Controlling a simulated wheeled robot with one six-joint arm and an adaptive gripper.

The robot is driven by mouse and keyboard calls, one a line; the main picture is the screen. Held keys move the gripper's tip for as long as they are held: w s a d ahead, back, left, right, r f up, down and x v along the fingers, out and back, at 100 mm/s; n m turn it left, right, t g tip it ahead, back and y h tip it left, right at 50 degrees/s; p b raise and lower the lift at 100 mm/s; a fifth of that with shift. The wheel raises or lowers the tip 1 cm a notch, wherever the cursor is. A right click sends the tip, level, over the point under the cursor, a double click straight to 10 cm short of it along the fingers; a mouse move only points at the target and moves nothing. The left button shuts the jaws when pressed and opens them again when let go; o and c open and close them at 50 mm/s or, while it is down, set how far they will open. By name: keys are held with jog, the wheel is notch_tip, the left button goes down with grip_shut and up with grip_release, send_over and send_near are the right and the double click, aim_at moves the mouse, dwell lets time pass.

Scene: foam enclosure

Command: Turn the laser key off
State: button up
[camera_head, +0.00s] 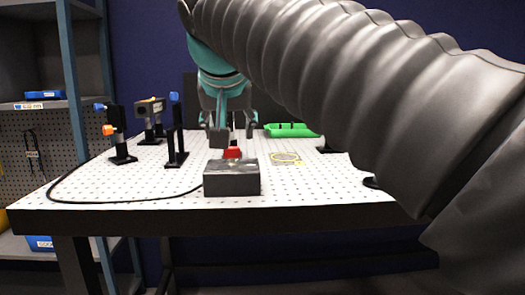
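A dark grey box (232,184) sits near the front edge of the white perforated table, with a black cable running from it to the left. A small pale spot shows on its top; I cannot tell whether it is the key. A small red part (232,153) shows at the back edge of the box. My gripper (233,132) points down above and behind the box, in the middle of the view. Its fingers look spread, with no object visible between them. I see no contact with the box. My grey-sleeved arm covers the right side.
Black optical posts (176,140) with blue and orange knobs stand at the left, beside a small dark device (150,107). A green tray (291,130) lies at the back. A flat yellow-marked item (285,158) lies right of the box. Shelving (35,110) stands at far left.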

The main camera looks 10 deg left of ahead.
aim_at(232, 148)
jog(key=x, duration=0.7)
jog(key=shift+w+f+b, duration=0.15)
jog(key=shift+b, duration=0.15)
grip_shut()
